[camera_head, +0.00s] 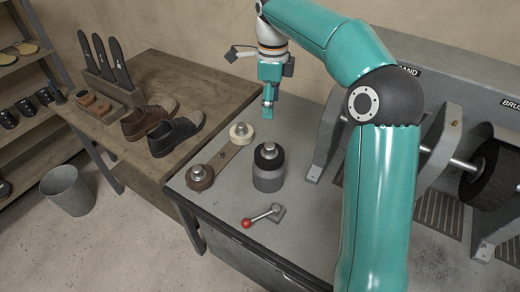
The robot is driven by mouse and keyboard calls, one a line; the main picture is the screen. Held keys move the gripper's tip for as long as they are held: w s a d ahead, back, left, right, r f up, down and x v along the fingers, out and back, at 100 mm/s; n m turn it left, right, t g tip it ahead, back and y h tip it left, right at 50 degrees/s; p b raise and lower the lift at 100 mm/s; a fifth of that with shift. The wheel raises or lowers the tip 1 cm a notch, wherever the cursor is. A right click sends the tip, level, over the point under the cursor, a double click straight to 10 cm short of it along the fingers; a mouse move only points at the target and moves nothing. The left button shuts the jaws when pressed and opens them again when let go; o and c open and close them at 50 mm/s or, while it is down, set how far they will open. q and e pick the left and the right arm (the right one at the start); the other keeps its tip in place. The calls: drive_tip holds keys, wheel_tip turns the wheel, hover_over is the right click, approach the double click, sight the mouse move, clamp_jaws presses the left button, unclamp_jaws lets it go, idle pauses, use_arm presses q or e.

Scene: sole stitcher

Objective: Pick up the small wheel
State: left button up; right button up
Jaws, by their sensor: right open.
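Several wheels sit on the grey machine top. A cream wheel (241,132) and a brown wheel (199,177) are on spindles at the two ends of a flat bar. A larger black-and-grey wheel stack (268,168) stands to their right. The cream one looks smallest; I cannot tell for sure which is meant. My right gripper (268,113) points down, empty, to the right of the cream wheel and behind the black-and-grey stack. It touches none of them. Its jaws are open, though the gap hardly shows from here. My left gripper is out of view.
A red-knobbed lever (262,216) lies at the front of the machine top. A wooden bench (190,85) with shoes (173,134) stands left, with a bin (68,190) below it. Sanding and brush rollers (482,172) stand right, partly behind my arm.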

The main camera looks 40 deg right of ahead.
hover_over(269, 145)
wheel_tip(269, 145, down, 10)
drive_tip(key=shift+r, duration=0.2)
drive_tip(key=shift+f+p, duration=0.4)
drive_tip(key=shift+f, duration=2.8)
drive_tip(key=shift+s, duration=0.1)
drive_tip(key=shift+c, duration=0.2)
clamp_jaws()
